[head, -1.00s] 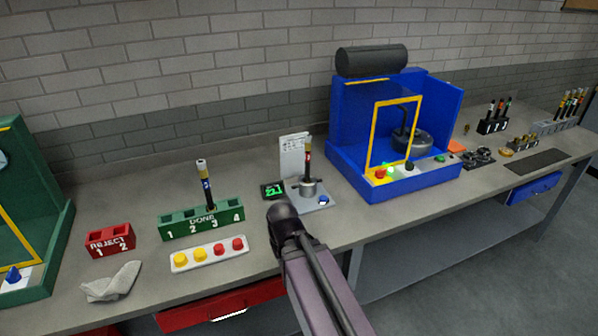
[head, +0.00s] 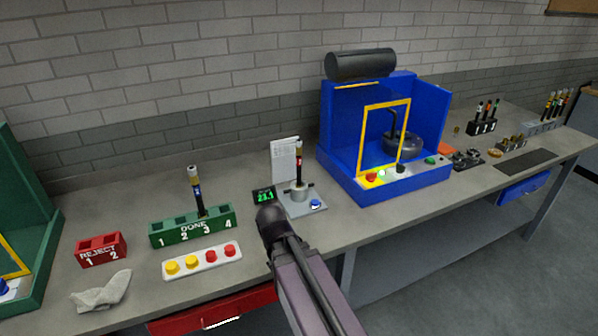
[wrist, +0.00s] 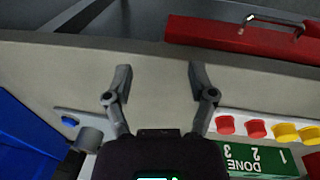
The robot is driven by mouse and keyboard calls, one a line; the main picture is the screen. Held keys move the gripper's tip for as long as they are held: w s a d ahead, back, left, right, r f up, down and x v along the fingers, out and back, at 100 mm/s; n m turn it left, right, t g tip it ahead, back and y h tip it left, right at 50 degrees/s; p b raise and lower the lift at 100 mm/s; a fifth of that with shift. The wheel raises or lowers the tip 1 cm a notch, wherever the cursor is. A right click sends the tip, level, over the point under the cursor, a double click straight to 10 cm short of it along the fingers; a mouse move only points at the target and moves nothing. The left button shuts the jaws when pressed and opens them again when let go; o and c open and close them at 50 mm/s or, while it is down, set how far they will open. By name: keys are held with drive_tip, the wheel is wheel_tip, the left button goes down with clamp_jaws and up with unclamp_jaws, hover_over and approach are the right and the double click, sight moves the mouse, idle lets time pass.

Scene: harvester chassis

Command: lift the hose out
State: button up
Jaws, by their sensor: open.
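A short black hose (head: 299,157) with a red band and a metal end stands upright in a grey metal cup on the test stand (head: 314,206), which has a blue button. In the wrist view the stand's cup (wrist: 90,138) is at the lower left, and no hose can be made out there. My gripper (wrist: 158,78) is open and empty above the bench's front part, beside the stand. In the head view my arm hides the gripper's fingers. Another hose (head: 197,187) with a blue band stands in the green DONE rack (head: 160,238).
A small display (head: 264,196) and a white card (head: 285,158) stand by the test stand. The blue booth (head: 345,165) is to the right. A button strip (head: 203,261), the red REJECT rack (head: 101,249) and a grey cloth (head: 102,292) lie to the left.

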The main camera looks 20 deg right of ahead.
drive_tip(key=w+d+n+h, duration=0.1)
drive_tip(key=w, duration=0.1)
drive_tip(key=w+d+r+n+t+h, duration=0.1)
drive_tip(key=w+d+n, duration=0.1)
drive_tip(key=w+d+r+n+t+h, duration=0.1)
drive_tip(key=w+d+n+h, duration=0.1)
drive_tip(key=shift+w+d+r, duration=0.15)
drive_tip(key=shift+w, duration=0.2)
drive_tip(key=w+d+r+n+t+h, duration=0.2)
drive_tip(key=w+d+r+n+h, duration=0.1)
drive_tip(key=w+r+n+h, duration=0.15)
drive_tip(key=n+t+h+b, duration=0.1)
drive_tip(key=n+t+h, duration=0.4)
drive_tip(key=n, duration=1)
approach(298, 143)
drive_tip(key=shift+s+a+f+m+t+y, duration=0.15)
drive_tip(key=shift+s+a+f+t+y, duration=0.15)
drive_tip(key=shift+s+a+f, duration=0.25)
drive_tip(key=shift+s+a+f+m+t+y, duration=0.15)
drive_tip(key=shift+s+a+f+t, duration=0.25)
drive_tip(key=shift+f, duration=0.3)
drive_tip(key=shift+w, duration=0.1)
drive_tip(key=x, duration=0.8)
drive_tip(key=shift+d, duration=0.2)
drive_tip(key=shift+w, duration=0.2)
